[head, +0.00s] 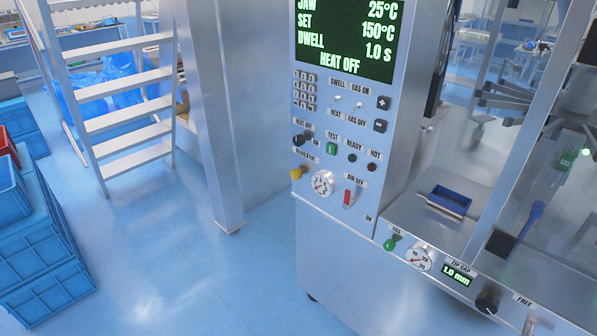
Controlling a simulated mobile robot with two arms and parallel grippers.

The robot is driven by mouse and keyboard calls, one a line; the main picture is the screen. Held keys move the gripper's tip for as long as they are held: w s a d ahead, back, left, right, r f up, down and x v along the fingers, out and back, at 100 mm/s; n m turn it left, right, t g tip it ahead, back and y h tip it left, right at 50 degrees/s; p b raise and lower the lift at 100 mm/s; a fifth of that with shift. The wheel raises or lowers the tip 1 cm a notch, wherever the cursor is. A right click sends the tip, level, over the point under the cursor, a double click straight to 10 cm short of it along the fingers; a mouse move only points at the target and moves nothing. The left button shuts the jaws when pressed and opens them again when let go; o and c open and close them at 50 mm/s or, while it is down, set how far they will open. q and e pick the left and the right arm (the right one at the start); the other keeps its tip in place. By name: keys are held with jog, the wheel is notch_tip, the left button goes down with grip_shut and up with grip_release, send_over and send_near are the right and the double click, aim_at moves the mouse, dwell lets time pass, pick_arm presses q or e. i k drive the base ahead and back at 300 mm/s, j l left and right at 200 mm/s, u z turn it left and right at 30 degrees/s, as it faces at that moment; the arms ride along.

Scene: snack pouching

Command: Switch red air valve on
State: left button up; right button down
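The red air valve (348,197) is a small red lever on the machine's front panel, below a label reading "AIR OFF". It stands close to upright, and an "ON" label sits lower right of it. The machine panel (330,178) carries a green display (345,38) reading 25°C, SET 150°C, DWELL 1.0 s and HEAT OFF. A round gauge (322,183) and a yellow regulator knob (297,173) are left of the valve. Neither of my grippers shows in the head view.
Stacked blue crates (45,262) stand at the left, near a white staircase (125,75). A blue tray (449,201) lies on the machine's right ledge. A green knob (390,243) and black dial (487,302) line its front. The blue floor (190,275) is clear between.

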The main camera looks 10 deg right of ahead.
aim_at(348, 201)
jog(key=i+j, duration=0.3)
jog(key=j, duration=0.15)
jog(key=i+j+z, duration=0.1)
jog(key=i+j, duration=0.5)
jog(key=j, duration=0.25)
jog(key=i+j, duration=0.3)
jog(key=j, duration=0.15)
jog(key=z, duration=0.05)
